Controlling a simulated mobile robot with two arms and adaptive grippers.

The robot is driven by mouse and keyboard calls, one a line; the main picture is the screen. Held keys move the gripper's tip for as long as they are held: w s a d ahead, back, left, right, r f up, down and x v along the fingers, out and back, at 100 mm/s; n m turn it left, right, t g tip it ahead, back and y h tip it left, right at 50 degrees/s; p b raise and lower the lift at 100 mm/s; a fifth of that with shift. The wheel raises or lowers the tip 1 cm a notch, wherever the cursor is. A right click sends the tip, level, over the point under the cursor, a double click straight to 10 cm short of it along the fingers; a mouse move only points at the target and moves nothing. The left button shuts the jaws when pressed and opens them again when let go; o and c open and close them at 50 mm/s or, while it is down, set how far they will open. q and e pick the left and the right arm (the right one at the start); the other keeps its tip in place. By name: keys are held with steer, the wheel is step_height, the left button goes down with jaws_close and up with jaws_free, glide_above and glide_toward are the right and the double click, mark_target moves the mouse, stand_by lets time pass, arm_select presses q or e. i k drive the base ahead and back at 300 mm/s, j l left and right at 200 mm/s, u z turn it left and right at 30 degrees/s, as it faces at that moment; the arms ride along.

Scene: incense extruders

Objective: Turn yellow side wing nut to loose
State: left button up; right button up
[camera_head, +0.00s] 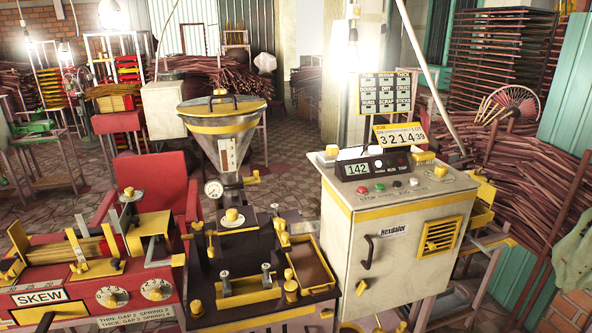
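Several yellow fittings show, and I cannot tell for sure which one is the side wing nut. A yellow knob (196,308) sits at the left front side of the dark extruder bench (215,272). Another yellow knob (290,289) stands at its right front, beside a yellow-rimmed tray. A wing-shaped yellow piece (79,262) is at the front of the red machine (22,276) on the left. How tight any of them is cannot be seen. Neither of my grippers is in view.
A steel hopper (224,150) with a yellow band and a gauge rises behind the bench. A cream control cabinet (385,250) with a panel reading 142 stands close on the right. Stacked incense sticks (510,180) fill the back right. Paved floor shows behind.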

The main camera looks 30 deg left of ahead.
mark_target(80, 270)
steer(key=i+u, duration=0.2)
steer(key=u, duration=0.2)
steer(key=i+u, duration=0.15)
steer(key=u, duration=0.25)
steer(key=i+l+u, duration=0.2)
steer(key=u, duration=0.2)
steer(key=i+l+u, duration=0.15)
steer(key=u, duration=0.25)
steer(key=i+l+u, duration=0.1)
steer(key=u, duration=0.3)
steer(key=l, duration=0.1)
